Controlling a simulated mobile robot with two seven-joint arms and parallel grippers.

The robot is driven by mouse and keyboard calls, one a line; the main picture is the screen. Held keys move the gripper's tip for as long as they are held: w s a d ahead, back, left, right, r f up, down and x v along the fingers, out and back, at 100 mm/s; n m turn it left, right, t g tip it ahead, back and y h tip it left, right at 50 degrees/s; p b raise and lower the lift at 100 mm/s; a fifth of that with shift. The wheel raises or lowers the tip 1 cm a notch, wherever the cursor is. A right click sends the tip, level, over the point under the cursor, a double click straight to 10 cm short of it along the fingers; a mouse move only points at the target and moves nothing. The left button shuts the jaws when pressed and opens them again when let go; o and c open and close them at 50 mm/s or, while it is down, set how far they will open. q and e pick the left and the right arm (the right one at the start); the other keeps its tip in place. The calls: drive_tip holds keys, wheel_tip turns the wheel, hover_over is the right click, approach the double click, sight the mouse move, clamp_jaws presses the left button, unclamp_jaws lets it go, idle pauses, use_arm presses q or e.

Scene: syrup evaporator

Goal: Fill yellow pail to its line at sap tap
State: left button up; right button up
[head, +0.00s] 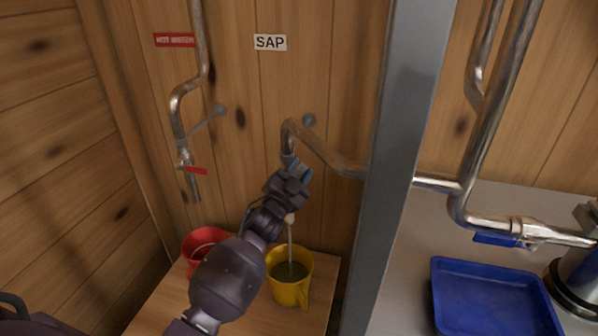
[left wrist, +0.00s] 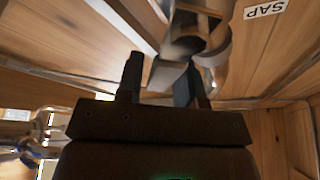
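The yellow pail (head: 291,291) stands upright on the wooden shelf under the sap tap (head: 288,150). A thin stream of liquid (head: 290,247) runs down into it, and dark greenish liquid (head: 288,271) lies inside. I cannot make out the fill line. My left gripper (head: 290,178) is up at the tap's outlet, above the pail, and hides part of the valve. In the left wrist view its two fingers (left wrist: 160,82) stand apart, with a grey metal part of the tap (left wrist: 163,76) between or just behind them. My right gripper is not in view.
A red pail (head: 203,240) stands left of the yellow one, partly behind my left arm. A second pipe with a red-handled valve (head: 190,168) hangs above it. A grey post (head: 398,150) rises on the right. Beyond it are a blue tray (head: 492,300) and a metal vessel (head: 578,275).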

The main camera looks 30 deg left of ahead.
use_arm(q)
clamp_jaws()
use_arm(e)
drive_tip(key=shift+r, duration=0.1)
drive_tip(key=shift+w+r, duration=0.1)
